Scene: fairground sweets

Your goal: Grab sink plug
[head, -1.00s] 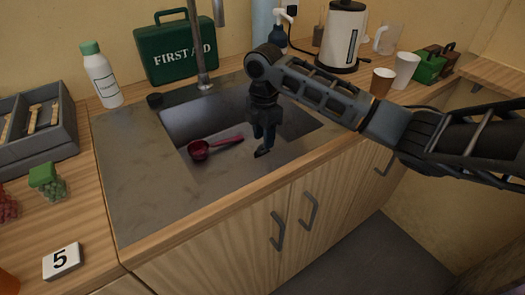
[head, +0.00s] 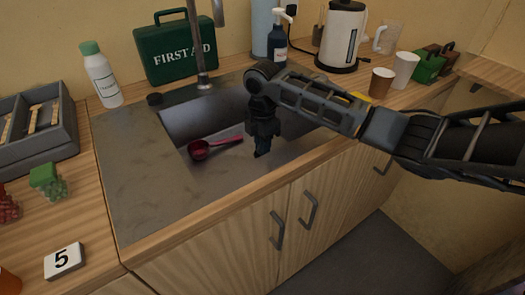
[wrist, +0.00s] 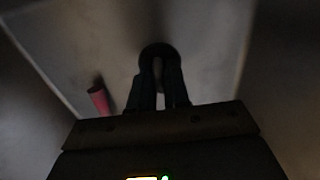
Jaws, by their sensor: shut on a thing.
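My gripper (head: 260,152) reaches down into the sink basin, to the right of the red ladle. In the wrist view its two fingers (wrist: 160,85) are closed in on a narrow greyish upright part in front of a dark round shape, which I take as the sink plug (wrist: 158,49) on the basin floor. The fingers hide part of it. In the head view the gripper hides this spot. A small black round piece (head: 154,99) lies on the sink's back rim; I cannot tell what it is.
The red ladle (head: 198,150) lies in the basin; its handle (wrist: 98,98) shows left of my fingers. The tap (head: 202,60) stands behind the basin. A first aid case (head: 180,50), a white bottle (head: 102,78) and a kettle (head: 341,38) stand around the sink.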

